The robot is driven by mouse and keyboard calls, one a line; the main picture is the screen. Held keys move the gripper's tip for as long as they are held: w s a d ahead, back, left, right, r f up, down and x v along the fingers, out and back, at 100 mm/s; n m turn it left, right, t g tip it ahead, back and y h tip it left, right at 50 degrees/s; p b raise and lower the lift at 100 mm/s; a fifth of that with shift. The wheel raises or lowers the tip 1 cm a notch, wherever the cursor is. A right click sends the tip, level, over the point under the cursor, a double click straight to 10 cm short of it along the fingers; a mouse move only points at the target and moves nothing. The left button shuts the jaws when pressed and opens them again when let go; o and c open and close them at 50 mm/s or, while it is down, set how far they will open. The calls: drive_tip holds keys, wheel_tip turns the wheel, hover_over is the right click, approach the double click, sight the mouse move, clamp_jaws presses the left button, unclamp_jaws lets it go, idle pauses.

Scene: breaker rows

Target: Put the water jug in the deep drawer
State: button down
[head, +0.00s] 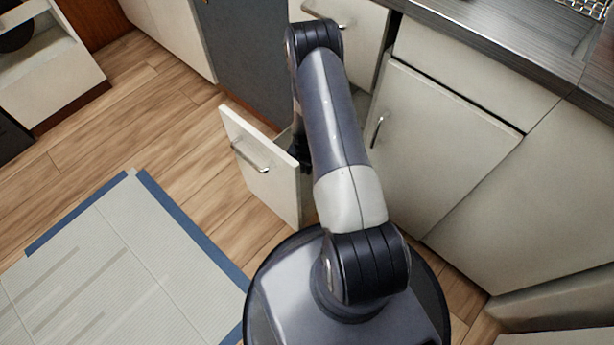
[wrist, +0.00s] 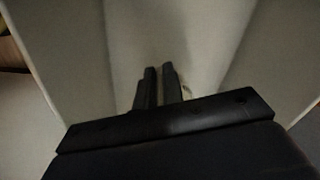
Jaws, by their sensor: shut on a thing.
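The deep drawer (head: 262,168) is pulled out low in the cabinet, its pale front and metal handle showing in the head view. My arm hides most of its inside. In the head view the tip of my gripper (head: 304,152) shows only in part, dark, just behind the drawer front. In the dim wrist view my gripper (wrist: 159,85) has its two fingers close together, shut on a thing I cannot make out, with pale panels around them. I cannot pick out the water jug in either view.
A cabinet door (head: 440,150) stands right of my arm, under a dark counter (head: 485,40). Another drawer front (head: 345,25) is above the deep drawer. A blue-edged rug (head: 120,265) lies at lower left. The wooden floor (head: 150,110) left of the drawer is clear.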

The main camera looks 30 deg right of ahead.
drive_tip(key=shift+f+b, duration=0.65)
drive_tip(key=shift+f, duration=1.75)
drive_tip(key=shift+f, duration=0.15)
drive_tip(key=c, duration=1.5)
unclamp_jaws()
drive_tip(key=shift+c, duration=0.2)
wheel_tip(320, 180, up, 12)
drive_tip(key=p, duration=0.4)
